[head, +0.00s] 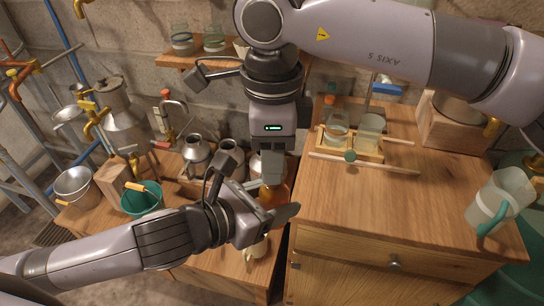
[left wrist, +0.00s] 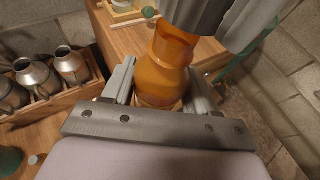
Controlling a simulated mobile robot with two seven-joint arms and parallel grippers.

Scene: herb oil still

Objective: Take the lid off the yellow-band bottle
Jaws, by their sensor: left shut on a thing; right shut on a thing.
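An amber bottle (head: 273,194) stands upright between my two grippers; it also shows in the left wrist view (left wrist: 163,78). My left gripper (head: 268,208) is shut on its body, with one finger on each side in the left wrist view (left wrist: 161,92). My right gripper (head: 272,178) points down from above and is shut at the bottle's top. In the left wrist view the right gripper (left wrist: 205,20) covers the upper end of the bottle. The lid is hidden behind its fingers. I cannot make out a yellow band.
A wooden cabinet (head: 420,205) stands close on the right, with a glass-jar rack (head: 352,150) and a pitcher (head: 500,200) on top. Metal cans (head: 196,152) stand in a crate behind left. A cream mug (head: 256,250) is just below my left gripper. A green bucket (head: 142,200) is left.

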